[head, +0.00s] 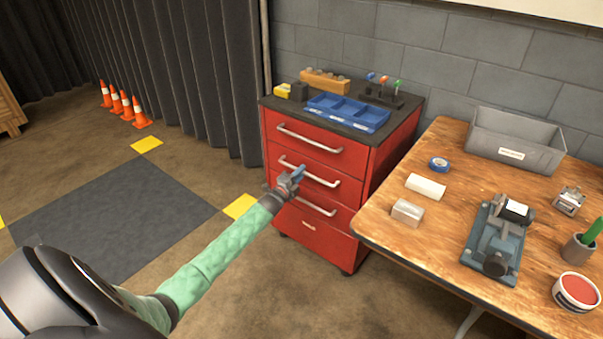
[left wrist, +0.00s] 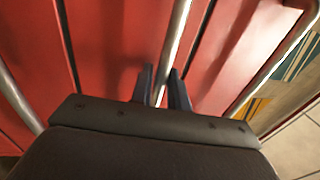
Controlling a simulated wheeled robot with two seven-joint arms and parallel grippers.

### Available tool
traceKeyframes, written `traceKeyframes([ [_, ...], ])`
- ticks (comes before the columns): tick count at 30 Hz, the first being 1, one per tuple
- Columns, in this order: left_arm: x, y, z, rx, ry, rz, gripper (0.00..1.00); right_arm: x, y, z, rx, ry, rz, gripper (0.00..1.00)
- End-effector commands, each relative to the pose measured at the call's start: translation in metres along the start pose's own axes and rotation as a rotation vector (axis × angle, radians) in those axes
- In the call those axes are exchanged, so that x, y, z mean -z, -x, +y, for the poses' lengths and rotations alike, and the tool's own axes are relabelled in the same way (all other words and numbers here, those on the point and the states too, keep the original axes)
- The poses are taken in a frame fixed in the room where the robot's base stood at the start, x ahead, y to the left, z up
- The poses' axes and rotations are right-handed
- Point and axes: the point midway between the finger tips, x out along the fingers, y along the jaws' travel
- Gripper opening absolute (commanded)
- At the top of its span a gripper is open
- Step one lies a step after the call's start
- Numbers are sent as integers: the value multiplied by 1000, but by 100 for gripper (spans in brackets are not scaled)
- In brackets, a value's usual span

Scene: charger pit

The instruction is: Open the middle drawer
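A red drawer cabinet (head: 378,165) with a dark top stands in the middle of the head view. Its drawers have silver bar handles, and the middle drawer (head: 337,196) looks flush with its neighbours. My left gripper (head: 298,174) is at the middle drawer's handle (head: 325,181) and hides part of it. In the left wrist view, the handle (left wrist: 178,40) runs between the two dark fingers (left wrist: 162,88), which sit close on either side of it. The gripper looks shut on the bar, though contact is hard to see. My right gripper is not in view.
A wooden workbench (head: 450,158) stands close on the cabinet's right, holding a grey bin (head: 515,140), a vise-like tool (head: 495,240) and small items. A blue tray (head: 348,112) sits on the cabinet. The floor (head: 250,290) before the cabinet is clear. Orange cones (head: 140,117) stand far left.

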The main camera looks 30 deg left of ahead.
Motion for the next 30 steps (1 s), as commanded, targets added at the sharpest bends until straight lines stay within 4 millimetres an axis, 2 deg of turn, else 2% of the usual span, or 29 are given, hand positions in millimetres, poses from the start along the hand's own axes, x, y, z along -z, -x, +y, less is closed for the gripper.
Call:
traceKeyframes([
  [4,0,-6,-1,1,0,0,17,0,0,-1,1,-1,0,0],
  [13,0,-7,0,0,-1,0,17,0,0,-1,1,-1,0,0],
  [15,0,-7,0,0,-1,0,3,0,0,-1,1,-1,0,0],
  [16,0,-7,0,0,-1,0,0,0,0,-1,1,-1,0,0],
  [25,0,-5,-1,0,0,0,0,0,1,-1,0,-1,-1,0],
  [30,1,9,-4,-3,-1,1,0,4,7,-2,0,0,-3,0],
])
